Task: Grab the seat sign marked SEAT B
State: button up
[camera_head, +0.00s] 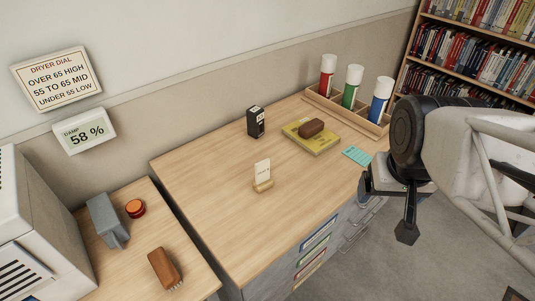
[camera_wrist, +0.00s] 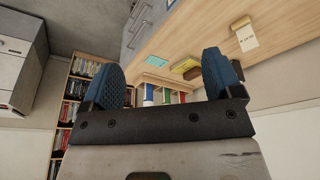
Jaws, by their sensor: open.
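A small cream seat sign (camera_head: 262,172) stands upright in a light wooden base near the middle of the wooden desktop. It also shows at the upper right of the wrist view (camera_wrist: 246,40). Its lettering is too small to read for sure. My gripper (camera_head: 387,208) is open and empty, off the desk's right front edge, well to the right of the sign. In the wrist view its two blue pads (camera_wrist: 165,75) stand wide apart with nothing between them.
The desktop around the sign is clear.

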jog(key=w+a+f+n+t, duration=0.1)
jog(key=w+f, duration=0.1)
jog(key=w, duration=0.3)
jog(key=w+a+f+t, duration=0.1)
jog(key=w+f+t, duration=0.15)
jog(key=w, duration=0.25)
jog(key=n+t+y, duration=0.4)
jog(key=n+y, duration=0.3)
jog(key=y, duration=0.1)
send_near(263, 164)
jog(key=x, duration=0.4)
jog(key=shift+w+d+r, duration=0.1)
jog(key=shift+w+d, duration=0.15)
jog(key=shift+w, duration=0.1)
jog(key=shift+a+f+y, duration=0.25)
jog(key=shift+a+y, duration=0.15)
jog(key=shift+x, duration=1.2)
jog(key=shift+w+f, duration=0.1)
jog(key=shift+w, duration=0.05)
